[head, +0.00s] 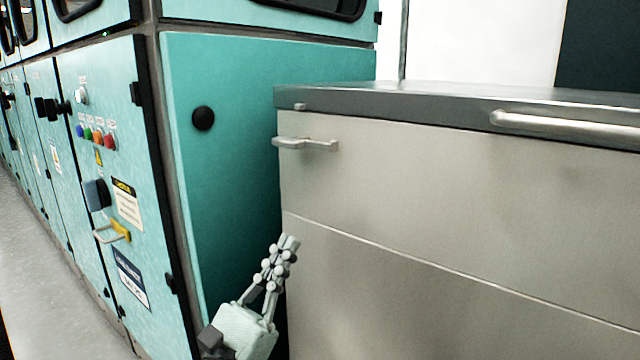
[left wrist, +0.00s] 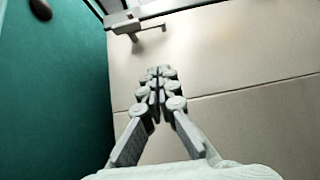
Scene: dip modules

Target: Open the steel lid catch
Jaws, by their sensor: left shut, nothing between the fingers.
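The steel lid catch (head: 306,144) is a short bar on the upper left of the steel cabinet's front, just below the dark lid (head: 420,102). It sits roughly level in the head view. It also shows at the top of the left wrist view (left wrist: 148,30). A small stud (head: 300,106) is on the lid's edge above it. My left gripper (head: 287,243) is shut and empty, below the catch and clear of it. It points up toward the catch in the left wrist view (left wrist: 161,75). My right gripper is out of view.
A long bar handle (head: 565,124) runs along the lid's front edge at right. A teal cabinet (head: 235,150) with a black round knob (head: 203,117) stands close on the left. The steel front (head: 450,200) is flat, with one horizontal seam.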

